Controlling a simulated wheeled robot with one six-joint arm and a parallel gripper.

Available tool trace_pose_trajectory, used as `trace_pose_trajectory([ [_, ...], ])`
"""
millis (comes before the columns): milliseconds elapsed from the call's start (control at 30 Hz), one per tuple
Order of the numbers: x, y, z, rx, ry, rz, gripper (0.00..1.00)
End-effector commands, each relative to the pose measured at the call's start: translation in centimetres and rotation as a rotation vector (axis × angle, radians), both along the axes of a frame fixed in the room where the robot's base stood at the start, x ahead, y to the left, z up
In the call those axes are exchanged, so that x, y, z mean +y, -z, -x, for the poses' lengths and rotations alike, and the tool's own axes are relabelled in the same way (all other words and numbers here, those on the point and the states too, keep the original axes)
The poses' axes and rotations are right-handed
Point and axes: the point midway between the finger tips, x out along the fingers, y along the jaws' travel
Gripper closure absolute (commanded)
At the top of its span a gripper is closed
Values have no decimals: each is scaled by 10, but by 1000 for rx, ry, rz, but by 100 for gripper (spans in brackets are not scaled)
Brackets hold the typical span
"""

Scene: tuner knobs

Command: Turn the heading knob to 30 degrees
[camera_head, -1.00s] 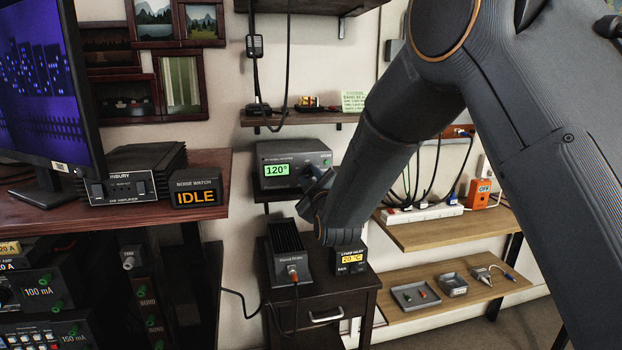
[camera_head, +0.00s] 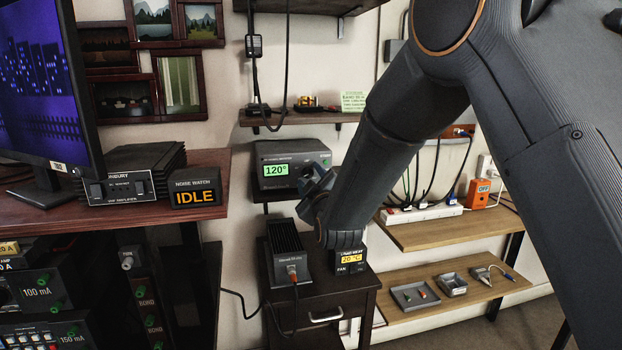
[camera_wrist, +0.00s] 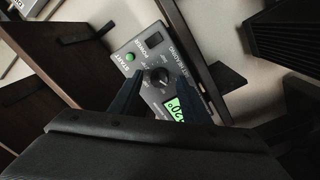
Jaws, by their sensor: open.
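The grey heading unit (camera_head: 268,160) stands on a small wall shelf in the head view, and its green display (camera_head: 277,170) reads 120°. In the wrist view the display (camera_wrist: 177,109) is partly hidden by a finger. The round dark knob (camera_wrist: 157,76) shows beside the display in the wrist view; my arm and gripper hide it in the head view. My gripper (camera_wrist: 156,83) is open and empty, its two dark fingers on either side of the knob in the picture. I cannot tell whether they touch it. It also shows in the head view (camera_head: 312,186), in front of the unit's right part.
A black finned box (camera_head: 283,253) and a temperature unit (camera_head: 351,260) stand on a dark cabinet below. A desk with a noise watch box (camera_head: 195,187) reading IDLE is at left. Wooden shelves (camera_head: 450,232) with a power strip are at right.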

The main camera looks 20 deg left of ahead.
Motion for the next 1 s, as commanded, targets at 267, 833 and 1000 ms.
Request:
trace_pose_trajectory([
  [267,-23,2,38,1,-1,0,57],
  [833,-37,4,60,1,2,1,57],
  [1000,-63,15,53,97,30,2,57],
])
